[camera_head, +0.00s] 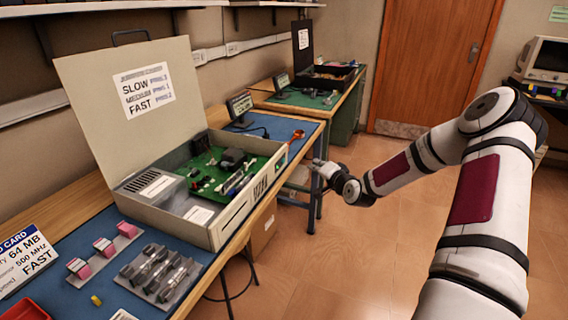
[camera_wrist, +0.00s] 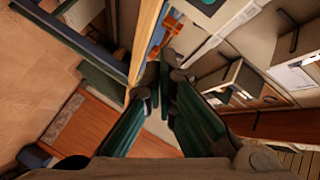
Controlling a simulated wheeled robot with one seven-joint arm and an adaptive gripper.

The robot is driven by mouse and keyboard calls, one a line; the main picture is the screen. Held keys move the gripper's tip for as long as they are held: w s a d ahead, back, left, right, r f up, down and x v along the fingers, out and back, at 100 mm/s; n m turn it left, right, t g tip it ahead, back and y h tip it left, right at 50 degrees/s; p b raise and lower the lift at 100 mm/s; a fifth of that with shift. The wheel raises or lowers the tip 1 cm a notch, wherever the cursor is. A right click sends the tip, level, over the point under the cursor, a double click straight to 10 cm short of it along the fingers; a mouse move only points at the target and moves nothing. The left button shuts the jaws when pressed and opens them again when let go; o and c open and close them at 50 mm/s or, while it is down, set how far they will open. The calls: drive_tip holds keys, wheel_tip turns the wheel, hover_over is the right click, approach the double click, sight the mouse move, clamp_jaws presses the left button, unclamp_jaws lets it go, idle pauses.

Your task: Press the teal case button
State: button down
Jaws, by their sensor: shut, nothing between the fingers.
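A beige computer case (camera_head: 250,204) stands open on the blue bench mat, with a green circuit board (camera_head: 205,170) inside. Its raised lid (camera_head: 95,105) carries a label reading SLOW, MEDIUM, FAST. My gripper (camera_head: 322,168) is in the air to the right of the case, near the bench edge, apart from the case. In the wrist view my gripper (camera_wrist: 163,68) has its dark teal fingers close together, with nothing seen between them.
An orange tool (camera_head: 297,136) lies behind the case. Pink-labelled parts (camera_head: 104,246) and a grey tray of parts (camera_head: 157,273) lie in front of it. A small display (camera_head: 240,103) and a second bench (camera_head: 300,100) stand behind. The floor (camera_head: 370,240) to the right is clear.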

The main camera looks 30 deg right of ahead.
drive_tip(key=b, duration=0.2)
approach(286, 156)
drive_tip(key=shift+w+d+f, duration=0.2)
drive_tip(key=shift+w+d, duration=0.1)
drive_tip(key=shift+w, duration=0.25)
drive_tip(key=shift+w+d+f, duration=0.25)
drive_tip(key=shift+w, duration=0.25)
drive_tip(key=shift+w+d+f, duration=0.2)
drive_tip(key=shift+w+d, duration=0.1)
drive_tip(key=shift+w, duration=0.25)
drive_tip(key=shift+w+a, duration=0.1)
drive_tip(key=shift+w+a, duration=0.15)
drive_tip(key=shift+w, duration=0.1)
drive_tip(key=shift+w+a, duration=0.3)
drive_tip(key=shift+w, duration=0.05)
idle(1.0)
drive_tip(key=shift+s, duration=0.1)
drive_tip(key=shift+s+d, duration=0.5)
drive_tip(key=shift+s, duration=0.1)
drive_tip(key=shift+s+d+p, duration=0.5)
drive_tip(key=shift+s+d, duration=0.3)
drive_tip(key=shift+s, duration=0.2)
drive_tip(key=shift+s+d+p, duration=0.45)
drive_tip(key=shift+s+d, duration=0.3)
drive_tip(key=shift+s, duration=0.25)
